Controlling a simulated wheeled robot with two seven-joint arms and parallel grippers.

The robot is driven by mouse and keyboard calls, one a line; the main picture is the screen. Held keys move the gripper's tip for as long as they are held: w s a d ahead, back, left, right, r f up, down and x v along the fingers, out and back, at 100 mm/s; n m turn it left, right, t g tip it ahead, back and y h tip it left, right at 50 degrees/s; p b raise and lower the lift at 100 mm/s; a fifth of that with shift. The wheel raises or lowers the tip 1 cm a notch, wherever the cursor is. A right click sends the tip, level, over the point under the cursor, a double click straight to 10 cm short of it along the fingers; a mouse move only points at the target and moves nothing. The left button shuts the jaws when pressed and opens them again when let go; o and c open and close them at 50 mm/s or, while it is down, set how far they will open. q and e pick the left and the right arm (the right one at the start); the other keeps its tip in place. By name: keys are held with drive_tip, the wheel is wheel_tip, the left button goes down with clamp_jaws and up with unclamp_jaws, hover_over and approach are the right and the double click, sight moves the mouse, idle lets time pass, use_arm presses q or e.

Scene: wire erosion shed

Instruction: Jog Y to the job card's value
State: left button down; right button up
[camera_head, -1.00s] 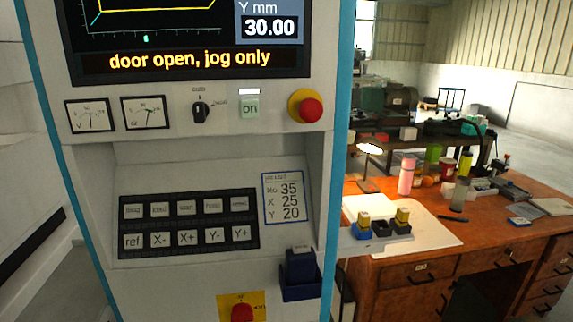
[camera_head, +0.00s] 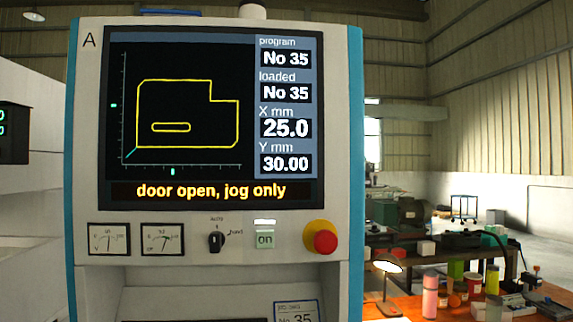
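The control cabinet's screen (camera_head: 205,120) reads program No 35, loaded No 35, X 25.0 mm and Y 30.00 mm (camera_head: 286,163). Its bottom line says "door open, jog only" (camera_head: 211,191). The job card (camera_head: 296,312) shows only its top edge and "No 35" now; a second ago it read No 35, X 25, Y 20. The keypad (camera_head: 212,320) shows only its top edge, so the Y- and Y+ keys are out of view. Neither of my grippers is in view.
Below the screen are two dial gauges (camera_head: 108,239), a rotary switch (camera_head: 216,241), a lit "on" button (camera_head: 265,240) and a red mushroom button (camera_head: 322,238). A wooden desk (camera_head: 408,304) with a lamp (camera_head: 386,268) and several items stands at the right.

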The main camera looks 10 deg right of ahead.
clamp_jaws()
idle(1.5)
